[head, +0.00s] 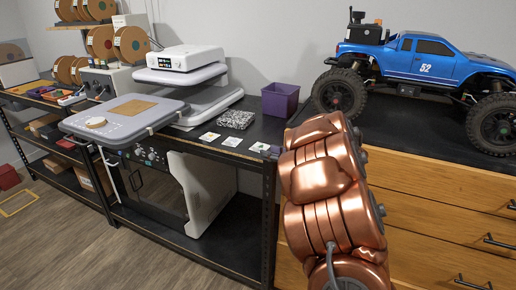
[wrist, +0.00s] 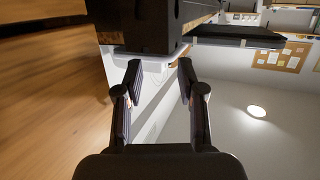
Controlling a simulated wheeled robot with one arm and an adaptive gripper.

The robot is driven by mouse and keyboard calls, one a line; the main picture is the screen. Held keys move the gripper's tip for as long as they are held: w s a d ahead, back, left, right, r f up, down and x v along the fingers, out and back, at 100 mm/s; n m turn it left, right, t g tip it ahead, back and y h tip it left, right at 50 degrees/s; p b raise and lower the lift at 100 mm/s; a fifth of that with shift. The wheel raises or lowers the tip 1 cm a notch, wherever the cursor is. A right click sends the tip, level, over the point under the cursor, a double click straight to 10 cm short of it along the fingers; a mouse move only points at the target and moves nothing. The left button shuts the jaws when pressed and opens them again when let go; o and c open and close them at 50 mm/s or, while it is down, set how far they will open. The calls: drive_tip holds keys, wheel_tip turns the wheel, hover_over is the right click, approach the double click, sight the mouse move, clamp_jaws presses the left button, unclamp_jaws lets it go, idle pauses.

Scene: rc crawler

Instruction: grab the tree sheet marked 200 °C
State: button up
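Three small pale sheets lie in a row on the black bench top: a left one (head: 209,136), a middle one (head: 232,141) and a right one (head: 259,147). Their prints and any temperature marks are too small to read, so I cannot tell which is the tree sheet marked 200 °C. My gripper (wrist: 159,66) is open in the wrist view, with its two fingers apart and nothing between them. In the head view my copper-coloured arm rises at the right of the sheets, and the gripper itself does not show there.
A heat press (head: 186,60) stands behind the sheets, with a grey platen (head: 77,123) at the left. A speckled black-and-white block (head: 236,119) and a purple bin (head: 280,99) stand behind the sheets. A blue toy truck (head: 425,66) stands on the wooden drawer unit (head: 438,190) at right.

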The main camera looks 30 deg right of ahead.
sight(258, 153)
drive_tip(key=shift+x, duration=3.55)
clamp_jaws()
